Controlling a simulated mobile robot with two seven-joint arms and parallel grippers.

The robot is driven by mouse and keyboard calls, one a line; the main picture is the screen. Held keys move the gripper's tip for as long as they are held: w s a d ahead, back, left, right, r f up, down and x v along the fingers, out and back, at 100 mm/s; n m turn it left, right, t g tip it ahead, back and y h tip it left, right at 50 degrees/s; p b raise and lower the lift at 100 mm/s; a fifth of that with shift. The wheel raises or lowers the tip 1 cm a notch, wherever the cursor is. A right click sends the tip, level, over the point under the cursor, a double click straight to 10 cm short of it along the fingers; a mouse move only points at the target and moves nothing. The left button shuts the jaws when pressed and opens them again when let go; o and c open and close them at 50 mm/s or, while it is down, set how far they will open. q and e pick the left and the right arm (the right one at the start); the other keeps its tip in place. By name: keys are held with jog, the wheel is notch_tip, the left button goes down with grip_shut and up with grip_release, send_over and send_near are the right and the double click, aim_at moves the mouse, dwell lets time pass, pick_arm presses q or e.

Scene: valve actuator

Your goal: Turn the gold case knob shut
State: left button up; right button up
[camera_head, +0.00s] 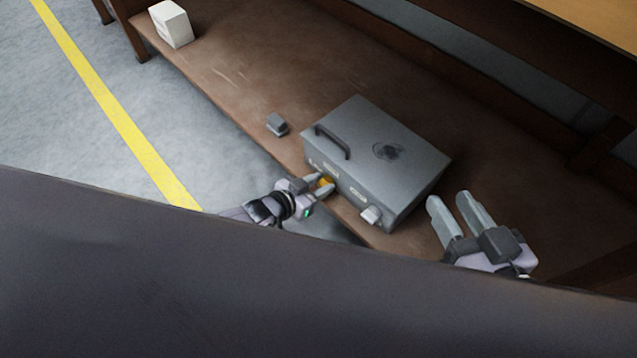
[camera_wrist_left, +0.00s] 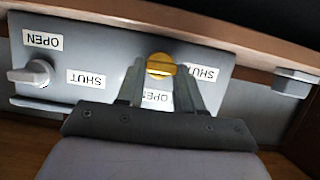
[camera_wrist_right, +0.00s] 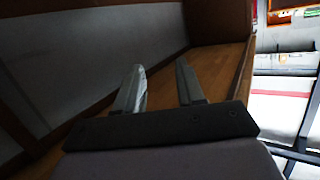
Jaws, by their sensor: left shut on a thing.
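The grey metal case (camera_head: 385,150) lies on the brown wooden shelf, with a black handle on its top. The gold knob (camera_head: 325,182) is on its front face; in the left wrist view the gold knob (camera_wrist_left: 160,66) sits between labels reading SHUT and OPEN, which appear upside down. My left gripper (camera_head: 319,184) is shut on the gold knob, with its fingers (camera_wrist_left: 160,85) at either side of it. A second, grey knob (camera_head: 371,215) on the same face shows in the left wrist view (camera_wrist_left: 32,75) too. My right gripper (camera_head: 456,205) is open and empty, right of the case.
A small grey block (camera_head: 277,124) lies on the shelf (camera_head: 225,75) left of the case. A white box (camera_head: 171,24) stands at the shelf's far left end. A dark surface (camera_head: 200,290) fills the bottom of the head view. The shelf between the white box and the small block is clear.

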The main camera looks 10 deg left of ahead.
pick_arm(q)
jog(key=o, duration=1)
pick_arm(e)
jog(key=shift+r, duration=0.1)
pick_arm(q)
jog(key=shift+o, duration=0.2)
jog(key=shift+r, duration=0.1)
pick_arm(e)
jog(key=shift+r, duration=0.15)
pick_arm(q)
jog(key=shift+s+a+r+p, duration=0.1)
jog(key=shift+s+a+p, duration=0.05)
jog(key=shift+s+p, duration=0.15)
jog(key=p+v, duration=0.4)
jog(key=v, duration=0.2)
jog(key=shift+a, duration=0.2)
pick_arm(e)
jog(key=a+g, duration=0.1)
jog(key=a+m, duration=0.1)
jog(key=shift+w+a+g+y, duration=0.3)
jog(key=shift+w+g+y, duration=0.05)
jog(key=shift+g+y, duration=0.05)
pick_arm(q)
jog(key=shift+s, duration=0.2)
